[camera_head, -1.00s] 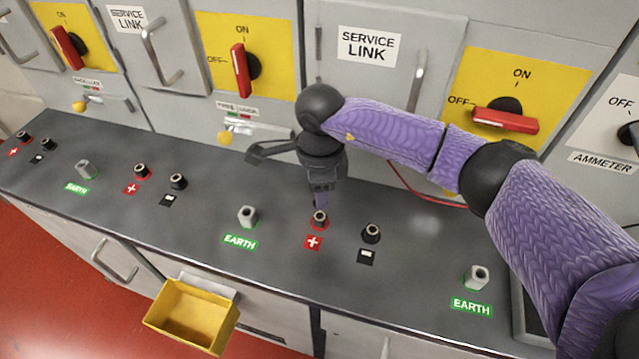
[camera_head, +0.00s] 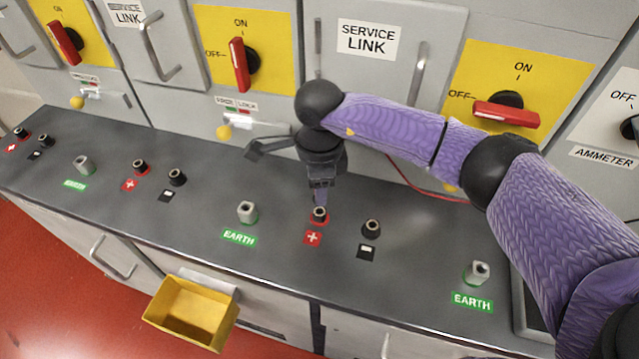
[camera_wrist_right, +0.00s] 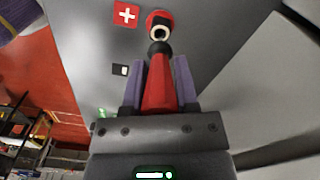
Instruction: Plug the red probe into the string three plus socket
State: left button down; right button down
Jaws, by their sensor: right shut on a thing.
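My right gripper (camera_head: 320,195) is directly above and behind the red-ringed plus socket (camera_head: 319,215) in the head view. In the right wrist view my right gripper (camera_wrist_right: 160,85) is shut on the red probe (camera_wrist_right: 160,92), which lies between its two purple fingers. The probe's dark tip points at the plus socket (camera_wrist_right: 159,28) and overlaps its near edge in that view. I cannot tell whether the tip touches it. The socket's open bore still shows. A red plus label (camera_wrist_right: 126,13) is beside it. My left gripper is not in view.
A black minus socket (camera_head: 371,229) stands to the right, and earth posts (camera_head: 246,212) (camera_head: 477,272) stand on either side. A red lead (camera_head: 420,190) runs behind my arm. Yellow switch panels (camera_head: 520,85) line the back. A yellow bin (camera_head: 190,312) hangs in front.

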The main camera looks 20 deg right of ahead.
jog(key=shift+f+b, duration=1.45)
jog(key=shift+f, duration=0.35)
jog(key=shift+c, duration=1.4)
grip_release()
notch_tip(320, 180, up, 10)
jog(key=shift+r+p, duration=0.1)
jog(key=shift+p, duration=0.8)
